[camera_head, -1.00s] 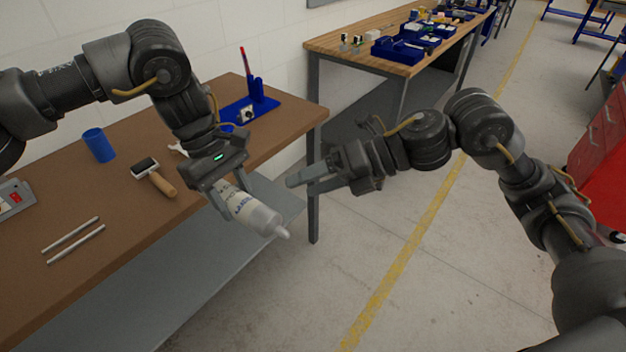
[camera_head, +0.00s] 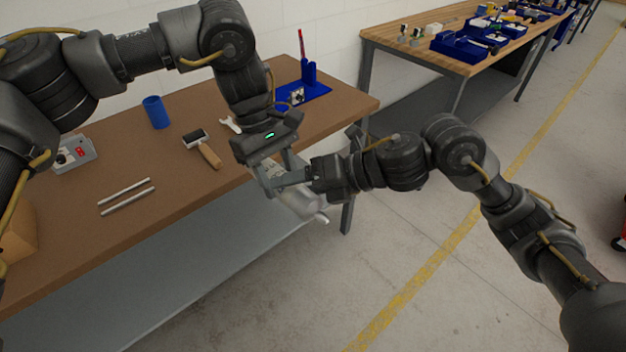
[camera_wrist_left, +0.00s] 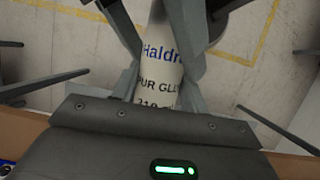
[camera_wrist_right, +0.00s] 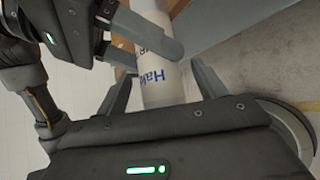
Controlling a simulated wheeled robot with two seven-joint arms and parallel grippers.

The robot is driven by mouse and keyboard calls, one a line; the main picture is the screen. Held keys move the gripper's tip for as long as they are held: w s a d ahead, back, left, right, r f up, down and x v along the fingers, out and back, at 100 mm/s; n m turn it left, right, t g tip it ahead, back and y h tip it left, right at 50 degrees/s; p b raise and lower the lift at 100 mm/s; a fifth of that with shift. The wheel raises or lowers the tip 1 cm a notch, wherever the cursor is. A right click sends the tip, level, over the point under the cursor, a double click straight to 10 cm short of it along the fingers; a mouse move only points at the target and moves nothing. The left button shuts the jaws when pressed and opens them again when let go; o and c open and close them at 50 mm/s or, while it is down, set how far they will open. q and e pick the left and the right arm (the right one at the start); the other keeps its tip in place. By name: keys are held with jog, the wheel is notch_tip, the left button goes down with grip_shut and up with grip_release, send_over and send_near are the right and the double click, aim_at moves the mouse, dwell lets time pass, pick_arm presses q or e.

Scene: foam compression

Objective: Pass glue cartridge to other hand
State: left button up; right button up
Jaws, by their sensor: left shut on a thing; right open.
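The glue cartridge (camera_head: 303,202) is a white tube with blue lettering, held off the front edge of the bench with its nozzle tilted down and right. My left gripper (camera_head: 272,178) is shut on it; the left wrist view shows the printed label (camera_wrist_left: 160,75) between its fingers. My right gripper (camera_head: 282,181) is open, its fingers reaching across the cartridge from the right. In the right wrist view the cartridge (camera_wrist_right: 158,75) lies between the right fingers, with a left finger beside it. Whether the right fingers touch it I cannot tell.
The brown workbench (camera_head: 180,185) carries a blue cup (camera_head: 156,112), a brush with a wooden handle (camera_head: 203,148), two metal rods (camera_head: 126,197) and a blue stand (camera_head: 309,90). A second bench (camera_head: 400,50) with blue bins stands behind.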

jog(key=shift+a, duration=0.15)
jog(key=shift+c, duration=0.3)
jog(key=c, duration=1.2)
pick_arm(q)
jog(key=o, duration=1.3)
pick_arm(e)
jog(key=shift+c, duration=0.3)
pick_arm(q)
jog(key=shift+r, duration=0.1)
